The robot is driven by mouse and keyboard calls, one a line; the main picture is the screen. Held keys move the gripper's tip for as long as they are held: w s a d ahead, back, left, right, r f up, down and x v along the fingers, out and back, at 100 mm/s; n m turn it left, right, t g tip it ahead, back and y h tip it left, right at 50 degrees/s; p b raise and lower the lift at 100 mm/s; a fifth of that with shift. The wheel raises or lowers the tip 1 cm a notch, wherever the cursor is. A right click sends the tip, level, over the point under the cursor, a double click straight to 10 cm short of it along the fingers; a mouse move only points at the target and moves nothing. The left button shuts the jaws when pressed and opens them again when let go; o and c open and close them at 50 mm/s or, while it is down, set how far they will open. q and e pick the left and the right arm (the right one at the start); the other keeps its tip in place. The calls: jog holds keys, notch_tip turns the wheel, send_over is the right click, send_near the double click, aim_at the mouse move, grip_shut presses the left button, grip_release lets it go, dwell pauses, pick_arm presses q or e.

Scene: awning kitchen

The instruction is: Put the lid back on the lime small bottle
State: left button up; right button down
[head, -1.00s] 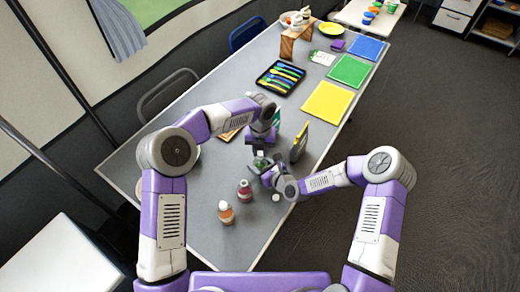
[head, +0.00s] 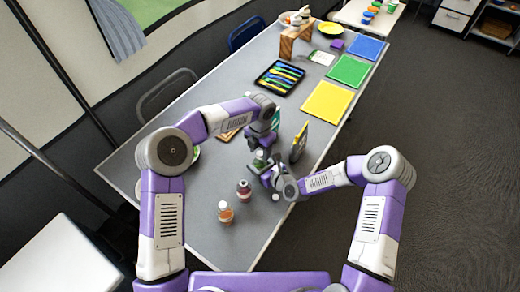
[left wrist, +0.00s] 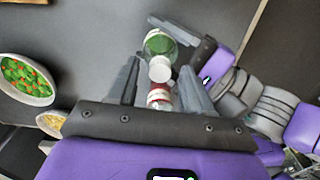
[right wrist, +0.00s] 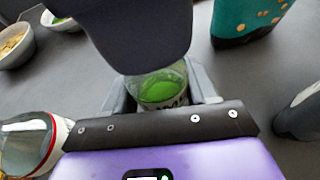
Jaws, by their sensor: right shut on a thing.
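The lime small bottle (right wrist: 160,88), clear with green contents, is gripped by my right gripper (right wrist: 160,98) at the table's middle. It also shows in the left wrist view (left wrist: 157,42). A white lid (left wrist: 160,69) shows at the bottle's top end in the left wrist view; I cannot tell whether it is seated. My left gripper (left wrist: 160,75) is over the bottle, its fingers apart on either side of the lid with gaps visible. In the right wrist view my left gripper hides the bottle's top.
A red bottle (head: 244,189) and an orange bottle (head: 225,212) stand near. Bowls (left wrist: 24,80) are at the side.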

pick_arm(q)
jog(key=shift+r, duration=2.25)
jog(key=shift+c, duration=0.4)
